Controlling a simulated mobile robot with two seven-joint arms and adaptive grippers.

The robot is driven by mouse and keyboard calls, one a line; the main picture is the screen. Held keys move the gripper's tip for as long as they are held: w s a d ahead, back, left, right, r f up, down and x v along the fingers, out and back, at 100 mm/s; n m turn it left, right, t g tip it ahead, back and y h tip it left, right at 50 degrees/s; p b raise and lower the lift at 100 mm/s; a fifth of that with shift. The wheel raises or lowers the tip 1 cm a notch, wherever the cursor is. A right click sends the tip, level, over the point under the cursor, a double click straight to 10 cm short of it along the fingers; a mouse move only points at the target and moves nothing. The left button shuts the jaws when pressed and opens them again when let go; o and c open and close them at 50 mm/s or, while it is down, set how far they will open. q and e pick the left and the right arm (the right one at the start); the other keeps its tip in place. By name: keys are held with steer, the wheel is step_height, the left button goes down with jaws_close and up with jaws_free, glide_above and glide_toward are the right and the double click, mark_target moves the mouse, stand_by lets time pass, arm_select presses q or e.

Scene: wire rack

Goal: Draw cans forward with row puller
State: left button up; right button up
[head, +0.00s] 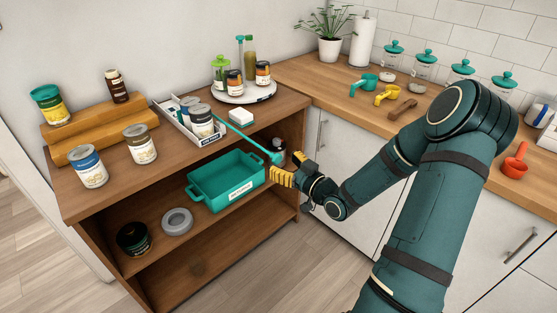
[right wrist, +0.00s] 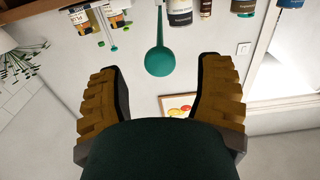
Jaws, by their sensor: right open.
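The row puller (head: 250,141) is a teal rod with a rounded knob end. It reaches from the white can rack (head: 181,133) out past the shelf top's front edge. Several cans (head: 201,121) stand in the rack, grouped close together. My right gripper (head: 279,171) is in front of the shelf, by the puller's knob end. In the right wrist view, its yellow-padded fingers (right wrist: 163,72) are spread apart, and the puller's round knob (right wrist: 160,61) lies ahead between them. I cannot tell how far the knob is from the fingers. My left gripper is not in view.
A teal crate (head: 225,181) sits on the middle shelf below, with a dark jar (head: 133,238) and a grey ring (head: 177,221) to its left. A white block (head: 241,117) and a round turntable (head: 240,96) with jars stand behind the puller. A wooden counter (head: 330,75) is at right.

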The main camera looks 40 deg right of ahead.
steer(key=s, duration=0.8)
steer(key=shift+s+d, duration=0.15)
steer(key=shift+s, duration=0.25)
